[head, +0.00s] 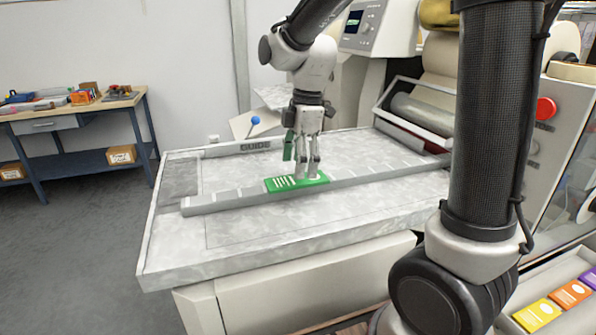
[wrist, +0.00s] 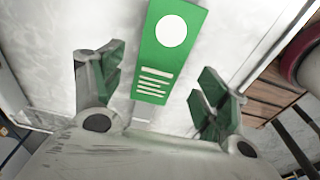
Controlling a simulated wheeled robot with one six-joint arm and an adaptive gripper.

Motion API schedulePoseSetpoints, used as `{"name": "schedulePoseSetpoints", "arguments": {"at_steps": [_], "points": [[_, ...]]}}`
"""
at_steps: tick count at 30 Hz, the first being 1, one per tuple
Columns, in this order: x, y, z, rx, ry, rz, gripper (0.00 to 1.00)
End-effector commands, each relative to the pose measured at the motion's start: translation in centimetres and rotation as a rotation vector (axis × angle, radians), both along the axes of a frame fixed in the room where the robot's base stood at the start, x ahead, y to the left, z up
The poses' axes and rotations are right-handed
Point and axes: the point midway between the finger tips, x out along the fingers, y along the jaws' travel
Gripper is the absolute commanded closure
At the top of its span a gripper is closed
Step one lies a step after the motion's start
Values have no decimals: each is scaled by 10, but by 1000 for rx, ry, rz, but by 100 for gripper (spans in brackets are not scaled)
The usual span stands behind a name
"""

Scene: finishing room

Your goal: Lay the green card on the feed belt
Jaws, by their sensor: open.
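The green card (head: 284,184) with white print lies flat on the grey slatted strip that looks like the feed belt (head: 225,199), running across the pale machine table. In the wrist view the green card (wrist: 160,62) shows its white disc and lines. My gripper (head: 309,174) is just above the card, pointing down. In the wrist view my gripper (wrist: 158,85) has its green-padded fingers spread wide, one on each side of the card's near end, with gaps to it. The fingers hide a part of the card in the head view.
A tray (head: 563,269) at the lower right holds yellow (head: 537,315), orange (head: 570,293) and purple cards. A roller (head: 422,115) and a red button (head: 546,108) are on the machine at right. A workbench (head: 70,108) stands at far left. The table's front is clear.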

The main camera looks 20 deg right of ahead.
Motion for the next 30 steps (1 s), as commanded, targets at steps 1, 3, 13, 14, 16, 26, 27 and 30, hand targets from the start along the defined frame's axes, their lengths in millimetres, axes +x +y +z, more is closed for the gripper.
{"name": "schedulePoseSetpoints", "arguments": {"at_steps": [1,3,13,14,16,26,27,30], "points": [[1,-1,12,2,-6,-1,26],[1,-3,29,2,-6,-1,26],[1,-11,87,0,-3,0,26],[1,-11,89,0,-2,0,26],[0,-11,93,0,-2,0,26],[-55,-63,105,10,-64,-439,26],[-73,-76,105,21,-82,-574,26],[-115,-105,98,58,-126,-907,26]]}}
